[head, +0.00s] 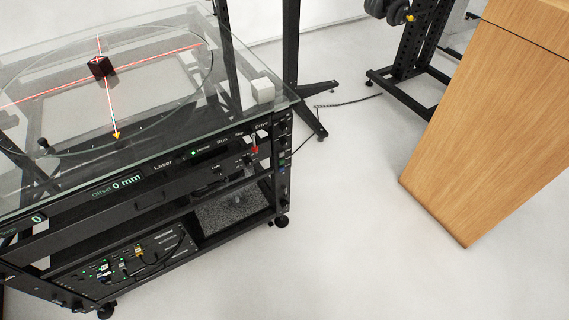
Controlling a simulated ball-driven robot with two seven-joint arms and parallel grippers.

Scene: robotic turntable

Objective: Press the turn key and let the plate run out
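The round glass plate (150,128) lies on the glass top of a black wheeled rack at the left. A small dark cube (101,67) sits on the plate where red laser lines cross. A red control (255,149) shows near the panel's right end. I cannot tell which control is the turn key. Neither of my grippers is in view.
A white cube (263,90) stands on the glass top's right corner. A wooden block-like piece of furniture (490,120) stands at the right. A black stand (410,60) and a cable are behind. The pale floor between is clear.

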